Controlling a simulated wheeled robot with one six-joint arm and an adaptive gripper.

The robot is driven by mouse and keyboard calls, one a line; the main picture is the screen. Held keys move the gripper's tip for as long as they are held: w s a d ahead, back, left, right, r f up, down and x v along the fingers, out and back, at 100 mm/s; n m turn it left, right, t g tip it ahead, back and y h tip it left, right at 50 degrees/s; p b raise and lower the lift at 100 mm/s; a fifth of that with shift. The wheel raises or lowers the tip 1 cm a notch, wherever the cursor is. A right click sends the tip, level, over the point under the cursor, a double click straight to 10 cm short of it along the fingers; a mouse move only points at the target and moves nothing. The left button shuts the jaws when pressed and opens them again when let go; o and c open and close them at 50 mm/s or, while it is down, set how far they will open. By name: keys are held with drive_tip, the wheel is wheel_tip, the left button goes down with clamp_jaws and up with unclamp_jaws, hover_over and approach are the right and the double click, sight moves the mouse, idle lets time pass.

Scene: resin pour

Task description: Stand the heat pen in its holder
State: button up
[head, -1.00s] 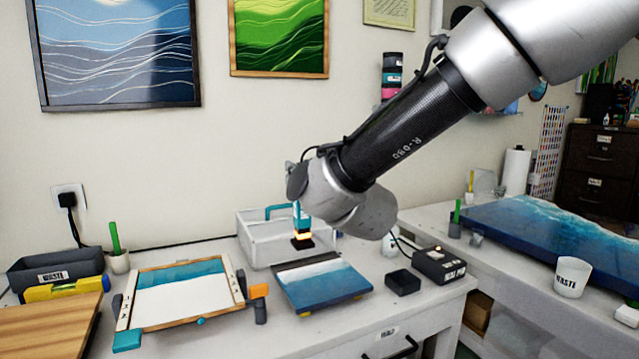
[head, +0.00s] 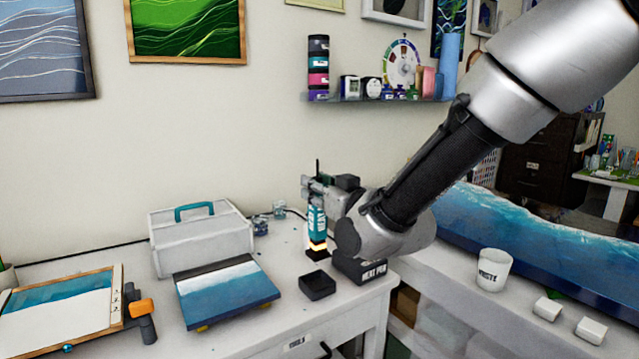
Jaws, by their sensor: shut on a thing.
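The heat pen (head: 317,222) is teal, upright, with a glowing orange band and a dark tip at its lower end. My gripper (head: 316,200) is shut on its upper part; the wrist partly hides the fingers. A small open black square box (head: 318,285), possibly the holder, sits on the table in front of the pen and a little below it in the picture. A black unit labelled HEAT PEN (head: 374,272) stands right of the pen, partly hidden by my arm. I cannot tell how high the tip is above the table.
A white toolbox (head: 200,242) with a teal handle stands left of the pen. A blue-and-white painted board (head: 228,292) lies in front of it, and a framed panel (head: 62,310) further left. A white WASTE cup (head: 494,270) stands on the right table.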

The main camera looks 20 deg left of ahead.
sight(321, 225)
drive_tip(key=shift+f, duration=4.1)
drive_tip(key=o, duration=1.1)
drive_tip(key=shift+s, duration=0.1)
drive_tip(key=v, duration=0.7)
drive_tip(key=shift+s+d, duration=0.1)
drive_tip(key=shift+s, duration=0.05)
